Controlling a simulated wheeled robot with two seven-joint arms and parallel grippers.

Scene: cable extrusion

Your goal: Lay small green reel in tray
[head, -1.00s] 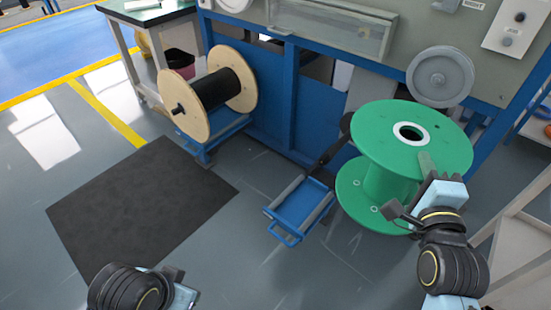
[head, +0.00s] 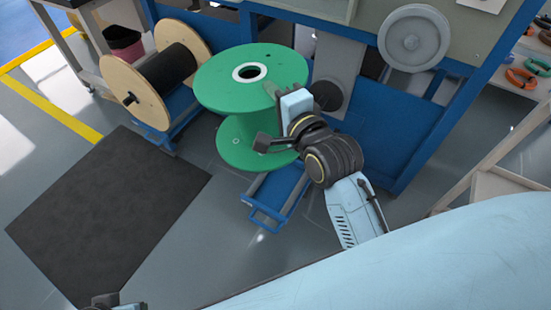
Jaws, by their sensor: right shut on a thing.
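The green reel (head: 232,85) stands with its axis roughly vertical and its round flange facing up. My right gripper (head: 272,122) is shut on the right side of its upper flange. The blue tray (head: 272,200) is low on the floor, below and to the right of the reel. Its front end with the handle shows, and its rear part is hidden by the reel and my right gripper. I cannot tell whether the reel touches the tray. My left gripper (head: 115,303) is only partly in view at the bottom left edge, its fingers not clear.
A wooden reel of black cable (head: 165,70) sits on a blue stand (head: 172,130) just left of the green reel. The blue machine frame (head: 410,140) stands behind and to the right. A dark mat (head: 100,215) lies on open floor at left.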

